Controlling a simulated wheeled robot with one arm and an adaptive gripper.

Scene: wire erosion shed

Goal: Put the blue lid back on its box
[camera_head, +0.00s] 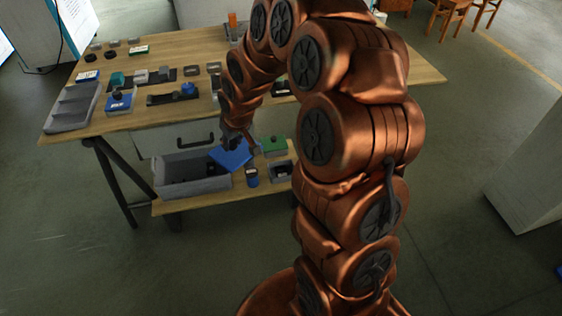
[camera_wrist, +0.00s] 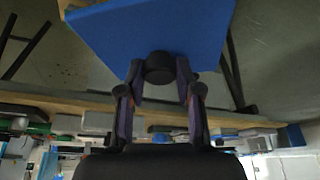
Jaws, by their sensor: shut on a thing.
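The blue lid (camera_head: 229,156) is in the air, tilted, above the right end of a grey open bin (camera_head: 173,191) on the low shelf. My gripper (camera_head: 232,141) is shut on the lid's dark round knob (camera_wrist: 160,68). In the wrist view the blue lid (camera_wrist: 150,28) fills the top, beyond my gripper's (camera_wrist: 160,85) fingers. An open dark grey box (camera_head: 281,172) stands on the low shelf at right. I cannot tell which open container is the lid's own box.
A green-lidded box (camera_head: 274,146) and a dark blue-topped jar (camera_head: 252,177) stand close right of the lid. The wooden table (camera_head: 180,50) above holds a grey sectioned tray (camera_head: 74,108), a blue-and-white box (camera_head: 118,103) and several small parts. The floor in front is clear.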

